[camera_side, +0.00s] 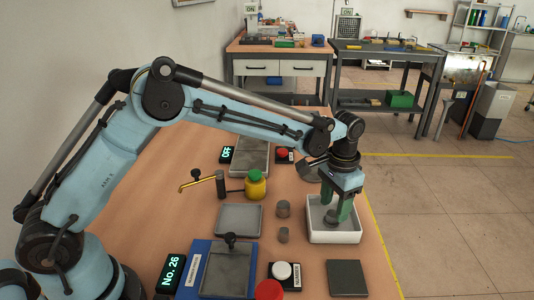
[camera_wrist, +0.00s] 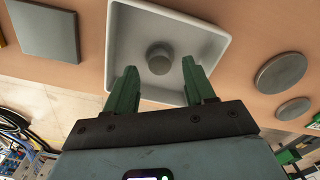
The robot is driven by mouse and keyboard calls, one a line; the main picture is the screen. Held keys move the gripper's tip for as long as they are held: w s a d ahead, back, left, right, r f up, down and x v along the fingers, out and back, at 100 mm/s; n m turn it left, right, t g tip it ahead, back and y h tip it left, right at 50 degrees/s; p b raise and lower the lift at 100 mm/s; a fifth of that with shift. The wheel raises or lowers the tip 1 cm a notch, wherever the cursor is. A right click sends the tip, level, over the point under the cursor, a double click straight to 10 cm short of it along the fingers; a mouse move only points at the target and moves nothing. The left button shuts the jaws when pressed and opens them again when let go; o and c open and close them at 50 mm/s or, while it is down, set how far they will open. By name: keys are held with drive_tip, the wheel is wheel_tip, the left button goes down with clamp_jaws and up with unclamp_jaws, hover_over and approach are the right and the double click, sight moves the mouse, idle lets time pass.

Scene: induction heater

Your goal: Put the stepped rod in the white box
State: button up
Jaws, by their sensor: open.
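The white box (camera_side: 334,238) stands on the bench at the right and also fills the upper middle of the wrist view (camera_wrist: 222,22). A grey round piece, which looks like the stepped rod (camera_side: 330,222), is inside the box. In the wrist view the rod (camera_wrist: 159,60) shows nearly end-on, with a narrower round top on a wider base, so it appears upright. My gripper (camera_side: 341,206) is over the box, pointing down. Its green fingers (camera_wrist: 160,66) are open, with visible gaps between them and the rod. They partly hide the rod in the side view.
Two grey cylinders (camera_side: 283,208) (camera_side: 283,235) stand left of the box. A dark square plate (camera_side: 347,277) lies in front of the box. Bench surface between them is clear.

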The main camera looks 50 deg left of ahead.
sight(333, 213)
drive_tip(key=s+a+r+n+t, duration=0.1)
drive_tip(key=s+a+r, duration=0.1)
drive_tip(key=r, duration=0.5)
drive_tip(key=s+a+r+t, duration=0.1)
drive_tip(key=s+a+r, duration=0.15)
drive_tip(key=r, duration=0.45)
drive_tip(key=s+a+f+n+t, duration=0.1)
drive_tip(key=s+a+f+t, duration=0.1)
drive_tip(key=s+a, duration=0.2)
drive_tip(key=s+a+f+n+t, duration=0.1)
drive_tip(key=s+a, duration=0.4)
drive_tip(key=s, duration=0.6)
drive_tip(key=shift+s+f+n+t, duration=0.3)
drive_tip(key=shift+f+t, duration=0.2)
drive_tip(key=shift+t, duration=0.6)
